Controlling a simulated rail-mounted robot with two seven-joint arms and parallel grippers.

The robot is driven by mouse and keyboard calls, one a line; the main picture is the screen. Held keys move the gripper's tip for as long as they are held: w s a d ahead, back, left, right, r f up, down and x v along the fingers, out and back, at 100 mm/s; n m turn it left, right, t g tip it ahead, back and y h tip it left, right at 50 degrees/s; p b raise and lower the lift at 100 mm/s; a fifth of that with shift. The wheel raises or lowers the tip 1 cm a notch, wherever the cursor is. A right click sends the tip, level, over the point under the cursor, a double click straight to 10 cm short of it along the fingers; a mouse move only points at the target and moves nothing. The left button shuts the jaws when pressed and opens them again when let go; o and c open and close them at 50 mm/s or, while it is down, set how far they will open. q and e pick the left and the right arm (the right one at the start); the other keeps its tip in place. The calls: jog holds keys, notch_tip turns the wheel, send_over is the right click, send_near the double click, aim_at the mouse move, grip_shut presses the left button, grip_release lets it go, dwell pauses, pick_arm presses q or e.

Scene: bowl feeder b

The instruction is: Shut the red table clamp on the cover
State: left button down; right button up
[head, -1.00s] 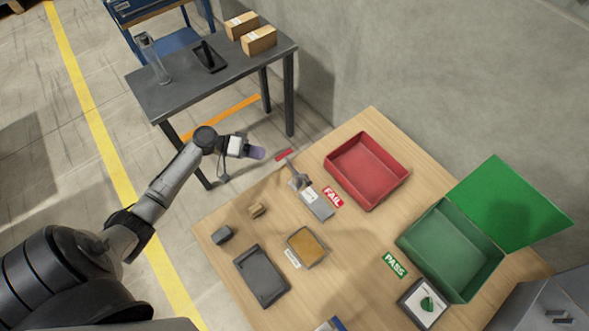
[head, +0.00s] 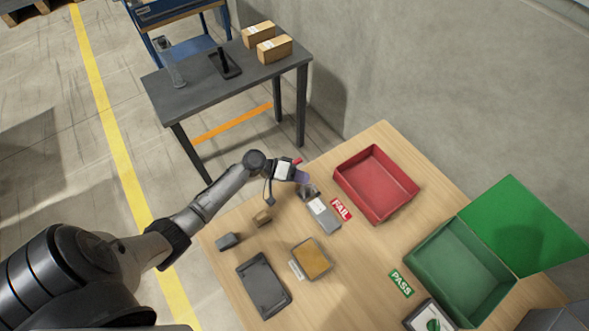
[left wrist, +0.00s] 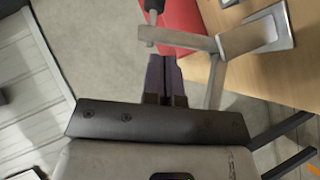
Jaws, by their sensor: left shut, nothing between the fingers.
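The table clamp stands near the far left edge of the wooden table. Its red handle (head: 297,162) shows just beyond my left gripper and points away from the table. Its grey metal body (head: 310,191) is partly hidden by the gripper. A grey block with a white label (head: 327,217), perhaps the cover, lies beside it. My left gripper (head: 303,177) is shut and empty, close to the clamp. In the left wrist view its purple fingers (left wrist: 165,75) are together, just below a metal clamp bar (left wrist: 235,42). I cannot tell whether they touch. My right gripper is not in view.
A red bin (head: 375,185) marked FAIL and an open green bin (head: 460,270) marked PASS stand to the right. A dark tray (head: 264,285), a tan-topped box (head: 312,259) and small blocks lie nearer. A dark side table (head: 205,94) stands behind.

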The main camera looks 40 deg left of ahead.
pick_arm(q)
jog(key=shift+d+f, duration=0.25)
jog(key=shift+d, duration=0.2)
jog(key=shift+s, duration=0.1)
jog(key=shift+d+y+p, duration=0.1)
jog(key=shift+y+p, duration=0.2)
jog(key=shift+p, duration=0.05)
jog(key=shift+m, duration=0.3)
